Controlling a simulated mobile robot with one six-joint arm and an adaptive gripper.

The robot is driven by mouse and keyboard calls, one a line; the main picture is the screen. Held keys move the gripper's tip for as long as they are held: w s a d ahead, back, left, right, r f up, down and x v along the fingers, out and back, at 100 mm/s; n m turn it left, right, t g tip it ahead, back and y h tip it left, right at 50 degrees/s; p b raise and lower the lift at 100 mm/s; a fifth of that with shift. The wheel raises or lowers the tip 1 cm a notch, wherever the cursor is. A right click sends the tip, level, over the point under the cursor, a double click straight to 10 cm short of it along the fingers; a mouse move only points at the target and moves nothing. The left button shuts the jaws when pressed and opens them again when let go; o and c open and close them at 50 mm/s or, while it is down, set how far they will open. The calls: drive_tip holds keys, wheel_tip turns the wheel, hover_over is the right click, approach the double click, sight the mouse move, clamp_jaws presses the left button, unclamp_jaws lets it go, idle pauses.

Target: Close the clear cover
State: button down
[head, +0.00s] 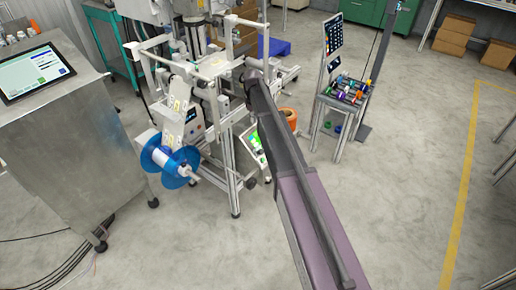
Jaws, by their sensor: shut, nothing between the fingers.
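The machine (195,100) with a light metal frame stands left of the middle in the head view. A pale, see-through panel, perhaps the clear cover (213,67), seems to be at the top of the frame. Its edges are hard to make out, and I cannot tell how far open it is. My arm reaches from the lower right up to the frame. My gripper (247,82) is small and dark at the arm's far end, by the right side of the frame's top. It is shut and holds nothing. I cannot tell whether it touches the panel.
A blue reel (177,162) sticks out at the machine's front left. A steel cabinet with a screen (38,72) stands at the left.

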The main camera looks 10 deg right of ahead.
drive_tip(key=shift+f, duration=0.2)
idle(0.3)
wheel_tip(320, 180, down, 10)
drive_tip(key=b, duration=1)
drive_tip(key=shift+s+d, duration=0.1)
drive_tip(key=shift+s, duration=0.05)
drive_tip(key=shift+s+d+f+b, duration=0.35)
drive_tip(key=shift+s+f+b, duration=0.25)
drive_tip(key=shift+s+b, duration=0.1)
drive_tip(key=shift+s+d+f+b, duration=0.35)
drive_tip(key=shift+s+f+b, duration=0.2)
drive_tip(key=shift+f+b, duration=0.1)
drive_tip(key=shift+r, duration=0.1)
drive_tip(key=f+b, duration=0.1)
drive_tip(key=s+d+f+b, duration=0.2)
drive_tip(key=shift+f, duration=0.1)
drive_tip(key=shift+s+d+f+b, duration=0.3)
drive_tip(key=shift+s+f+b, duration=0.1)
drive_tip(key=shift+b, duration=0.1)
drive_tip(key=shift+d, duration=0.1)
drive_tip(key=shift+s, duration=0.1)
